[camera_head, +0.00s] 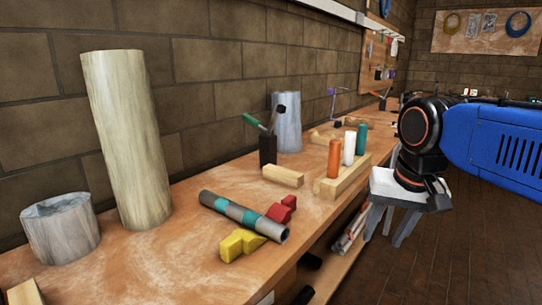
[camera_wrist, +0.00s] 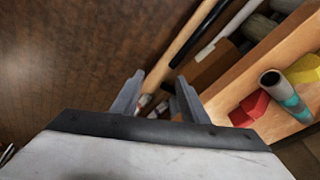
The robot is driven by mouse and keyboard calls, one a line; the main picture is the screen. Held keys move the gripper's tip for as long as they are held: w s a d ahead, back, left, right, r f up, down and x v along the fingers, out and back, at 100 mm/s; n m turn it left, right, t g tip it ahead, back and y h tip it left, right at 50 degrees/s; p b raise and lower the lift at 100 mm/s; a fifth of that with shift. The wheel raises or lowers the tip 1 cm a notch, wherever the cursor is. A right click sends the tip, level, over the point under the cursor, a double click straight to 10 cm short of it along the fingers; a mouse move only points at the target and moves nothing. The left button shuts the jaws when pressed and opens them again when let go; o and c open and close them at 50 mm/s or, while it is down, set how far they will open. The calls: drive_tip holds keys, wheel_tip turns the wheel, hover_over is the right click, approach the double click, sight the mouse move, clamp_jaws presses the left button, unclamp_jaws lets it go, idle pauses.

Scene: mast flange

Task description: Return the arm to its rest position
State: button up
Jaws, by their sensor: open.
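My gripper (camera_wrist: 157,97) shows at the bottom of the wrist view, its two grey fingers apart with nothing between them. In the head view my gripper (camera_head: 438,196) hangs at the end of my blue and black arm on the right, over the floor and in front of a stool. It is apart from the bench and touches nothing that I can see. Its fingers are too small and dark to make out there.
The wooden bench (camera_head: 130,270) runs along the brick wall. On it lie a grey pipe with teal bands (camera_head: 243,215), a red block (camera_head: 281,209) and a yellow block (camera_head: 241,244). A tall pale cylinder (camera_head: 126,140) stands behind. A grey stool (camera_head: 398,187) stands beside the bench. Floor at right is clear.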

drive_tip(key=s+d+f+n+t, duration=0.1)
drive_tip(key=s+d+f+n, duration=0.1)
drive_tip(key=s+d+f, duration=0.3)
drive_tip(key=s+f, duration=0.4)
drive_tip(key=f, duration=0.4)
drive_tip(key=shift+s+d+f+n+t+h, duration=0.2)
drive_tip(key=shift+f+n+t+h, duration=0.1)
drive_tip(key=shift+f, duration=0.05)
